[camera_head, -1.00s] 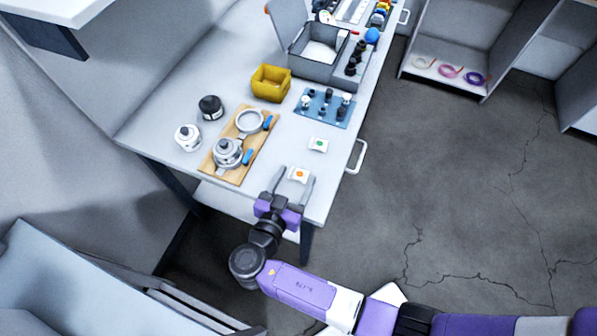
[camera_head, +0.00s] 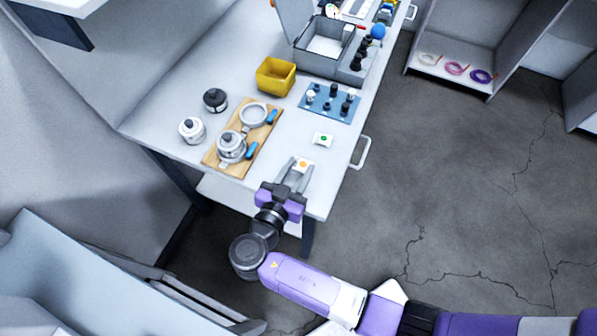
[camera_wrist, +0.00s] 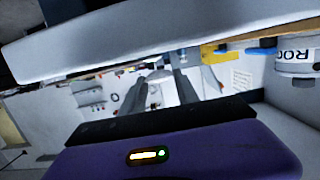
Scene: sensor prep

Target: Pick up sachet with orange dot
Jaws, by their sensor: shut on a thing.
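The sachet with the orange dot (camera_head: 302,165) is a small white packet near the front end of the white table. My gripper (camera_head: 302,162) is shut on it, with one finger on each side and the orange dot showing between them. I cannot tell whether the sachet touches the tabletop. My fingers (camera_wrist: 158,82) also show in the wrist view, where the sachet is not clear. A sachet with a green dot (camera_head: 322,139) lies on the table just beyond my gripper.
A wooden board (camera_head: 211,158) with metal pots is to the left. A blue mat (camera_head: 341,117) with small dark items, a yellow bin (camera_head: 276,77) and a grey case (camera_head: 314,66) stand farther back. A handle (camera_head: 362,152) juts from the table's right edge.

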